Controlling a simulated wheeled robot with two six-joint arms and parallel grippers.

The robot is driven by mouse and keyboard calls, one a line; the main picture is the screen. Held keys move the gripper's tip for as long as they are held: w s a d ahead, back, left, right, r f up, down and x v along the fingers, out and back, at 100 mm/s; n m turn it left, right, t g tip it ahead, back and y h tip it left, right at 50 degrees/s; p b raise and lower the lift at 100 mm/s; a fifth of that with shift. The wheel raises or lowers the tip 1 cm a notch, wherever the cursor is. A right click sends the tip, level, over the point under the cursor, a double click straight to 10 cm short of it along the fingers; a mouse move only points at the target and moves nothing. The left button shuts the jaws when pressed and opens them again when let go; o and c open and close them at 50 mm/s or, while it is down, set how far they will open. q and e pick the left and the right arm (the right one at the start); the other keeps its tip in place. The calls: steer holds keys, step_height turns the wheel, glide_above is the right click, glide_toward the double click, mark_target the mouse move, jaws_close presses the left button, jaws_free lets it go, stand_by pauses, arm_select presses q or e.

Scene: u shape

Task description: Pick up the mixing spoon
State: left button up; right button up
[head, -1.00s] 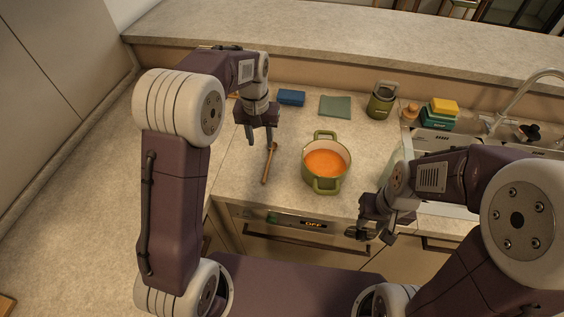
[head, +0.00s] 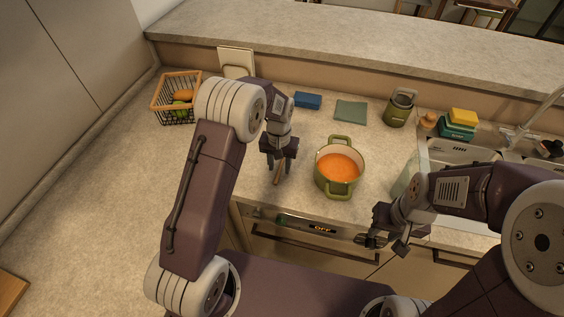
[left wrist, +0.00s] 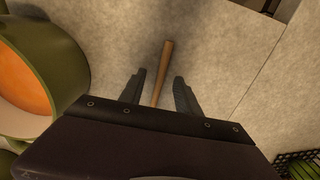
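The mixing spoon (head: 277,176) is wooden and lies on the counter left of the green pot; its upper part is hidden by my left gripper in the head view. In the left wrist view its handle (left wrist: 162,72) runs between the two fingers, with a gap on each side. My left gripper (head: 278,168) is open over the spoon, fingers pointing down; it also shows in the left wrist view (left wrist: 159,84). My right gripper (head: 385,242) hangs in front of the counter, away from the spoon; its finger gap is hard to judge.
The green pot (head: 337,187) with orange soup stands close to the right of the spoon. A wire basket (head: 158,101) of produce is at the back left. A blue sponge (head: 308,100) and green cloth (head: 350,111) lie behind. The left counter is clear.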

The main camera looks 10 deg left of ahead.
arm_select(q)
steer(key=shift+a+f, duration=0.1)
steer(key=shift+f, duration=0.25)
jaws_close()
steer(key=shift+r, duration=0.1)
